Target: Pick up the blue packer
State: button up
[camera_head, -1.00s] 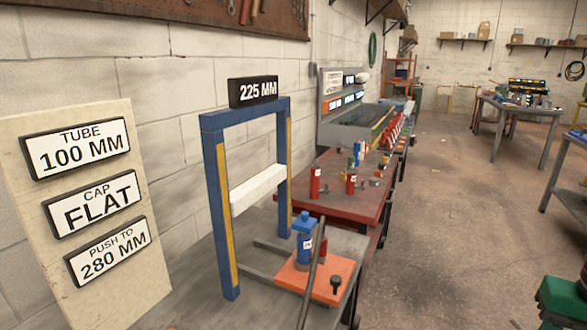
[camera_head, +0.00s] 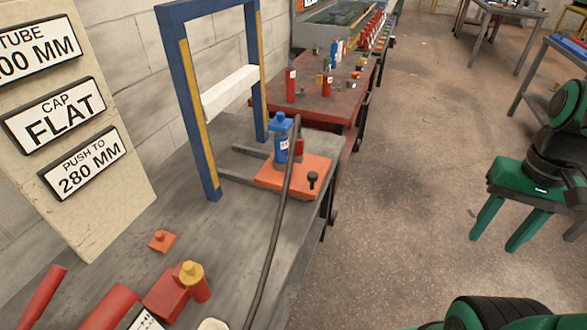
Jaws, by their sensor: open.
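A blue cylinder (camera_head: 280,141) with a blue top and a white label stands upright on an orange plate (camera_head: 302,170) on the grey bench, in front of the blue frame. Another small blue upright piece (camera_head: 336,51) stands farther back on the red table. I cannot tell from the picture which blue thing is the packer. My green gripper (camera_head: 494,243) is at the right, over the floor. Its two fingers point down and are apart, with nothing between them. It is well away from both blue pieces.
A dark rod (camera_head: 274,240) rises from the front edge of the grey bench (camera_head: 205,245) past the orange plate. The red table (camera_head: 310,108) adjoins behind. Open floor (camera_head: 400,180) separates bench and gripper.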

aim_at(281, 124)
jog(key=k, duration=1.2)
jog(key=z, duration=0.6)
jog(key=i, duration=1.9)
jog(key=u, duration=0.45)
